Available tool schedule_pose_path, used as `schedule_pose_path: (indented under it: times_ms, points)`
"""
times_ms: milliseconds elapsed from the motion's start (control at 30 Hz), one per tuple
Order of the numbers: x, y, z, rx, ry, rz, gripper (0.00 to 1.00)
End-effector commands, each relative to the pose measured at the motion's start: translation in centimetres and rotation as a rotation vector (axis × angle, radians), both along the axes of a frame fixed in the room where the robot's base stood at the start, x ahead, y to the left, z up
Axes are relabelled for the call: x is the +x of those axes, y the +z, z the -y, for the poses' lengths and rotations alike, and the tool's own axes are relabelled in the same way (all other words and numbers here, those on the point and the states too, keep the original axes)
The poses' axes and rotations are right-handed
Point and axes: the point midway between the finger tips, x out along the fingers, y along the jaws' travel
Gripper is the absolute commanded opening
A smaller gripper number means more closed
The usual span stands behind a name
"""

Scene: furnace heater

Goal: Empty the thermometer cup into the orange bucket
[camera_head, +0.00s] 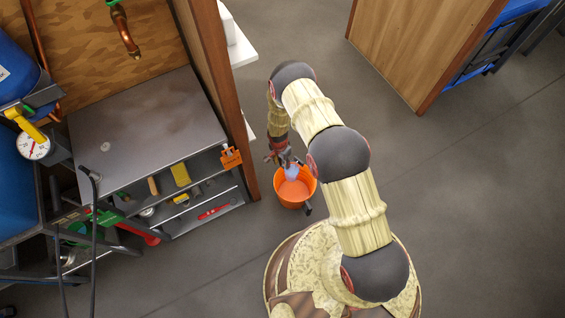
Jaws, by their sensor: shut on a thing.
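The orange bucket (296,200) stands on the floor just right of the shelf unit's side panel. My gripper (287,161) hangs from the arm over the bucket's far rim. It is shut on a small pale blue, translucent cup (291,171). The cup overlaps the bucket's opening in this view and looks tilted, but its exact angle and height above the bucket cannot be told. The cup's contents are too small to make out. The bucket's inside shows orange where it is visible.
A metal-topped shelf unit (150,125) with tools on its lower shelves stands at left. An orange holder (231,158) hangs on its edge. A dial gauge (33,146) and blue tank are far left. A wooden panel (420,45) stands at upper right. Grey floor is clear at right.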

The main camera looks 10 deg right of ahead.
Motion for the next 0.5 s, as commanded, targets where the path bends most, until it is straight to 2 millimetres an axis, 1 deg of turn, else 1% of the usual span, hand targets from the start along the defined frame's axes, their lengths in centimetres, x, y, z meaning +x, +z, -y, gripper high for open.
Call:
schedule_pose_path:
  times_ms: [67, 233, 300, 500]
  points:
    - [0.0, 0.0, 0.0, 0.003, -0.002, 0.002, 0.0]
    - [-0.1, -0.9, 0.0, 0.048, -0.002, 0.062, 0.0]
    - [0.1, -0.8, -0.1, 0.056, -0.001, 0.071, 0.0]
    - [0.1, -1.2, -0.1, 0.078, -0.001, 0.1, 0.0]
